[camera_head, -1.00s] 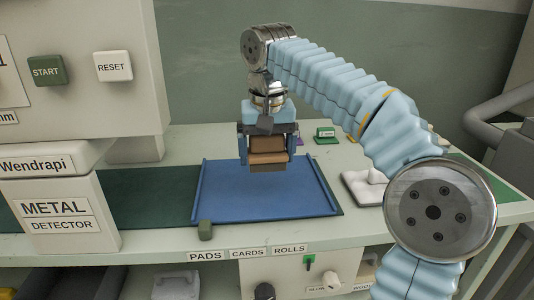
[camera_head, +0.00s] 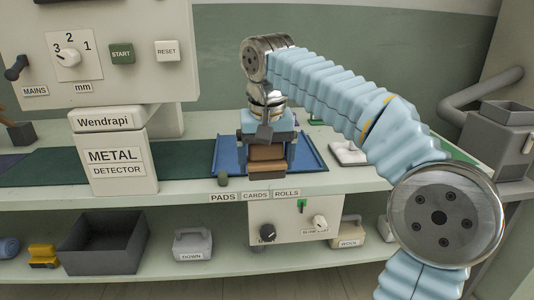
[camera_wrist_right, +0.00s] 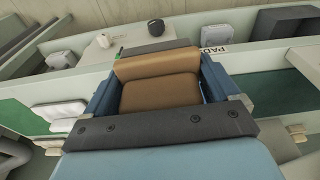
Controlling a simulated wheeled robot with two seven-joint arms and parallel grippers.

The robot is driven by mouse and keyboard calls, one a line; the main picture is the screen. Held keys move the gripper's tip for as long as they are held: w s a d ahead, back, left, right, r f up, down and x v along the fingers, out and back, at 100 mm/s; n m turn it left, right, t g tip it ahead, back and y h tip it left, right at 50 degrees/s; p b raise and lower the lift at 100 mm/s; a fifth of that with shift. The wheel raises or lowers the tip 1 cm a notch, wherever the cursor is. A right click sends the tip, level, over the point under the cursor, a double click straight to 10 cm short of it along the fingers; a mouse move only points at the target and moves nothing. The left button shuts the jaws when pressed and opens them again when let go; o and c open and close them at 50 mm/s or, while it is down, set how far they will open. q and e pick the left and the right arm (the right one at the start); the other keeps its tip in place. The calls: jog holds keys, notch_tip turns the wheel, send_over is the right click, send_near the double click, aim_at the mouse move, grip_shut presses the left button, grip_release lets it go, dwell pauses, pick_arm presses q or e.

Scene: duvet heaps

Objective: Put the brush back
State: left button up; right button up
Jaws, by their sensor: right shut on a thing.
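My right gripper (camera_head: 266,150) is shut on a brown block-like thing with a dark grey part below it, which I take to be the brush (camera_head: 267,166). It hangs upright over the front part of the blue tray (camera_head: 312,157); whether it touches the tray I cannot tell. In the right wrist view the brush (camera_wrist_right: 160,92) sits between my two blue fingers, its brown faces showing. My left gripper is not in view.
The metal detector (camera_head: 118,158) stands left of the tray. A white pad (camera_head: 347,153) lies to the right. Below, the shelf holds a dark bin (camera_head: 103,242) and a DOWN container (camera_head: 192,245).

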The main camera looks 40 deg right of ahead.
jog(key=a+f+n, duration=0.2)
jog(key=a+f, duration=0.2)
jog(key=f, duration=1.4)
jog(key=a+f+n, duration=0.2)
jog(key=a+f, duration=0.2)
jog(key=f, duration=1.5)
jog(key=a+f+n, duration=0.1)
jog(key=a+f, duration=0.3)
jog(key=f, duration=1.4)
jog(key=shift+a+f+n+y, duration=0.15)
jog(key=shift+f+n+y, duration=0.15)
jog(key=shift+n+y, duration=0.1)
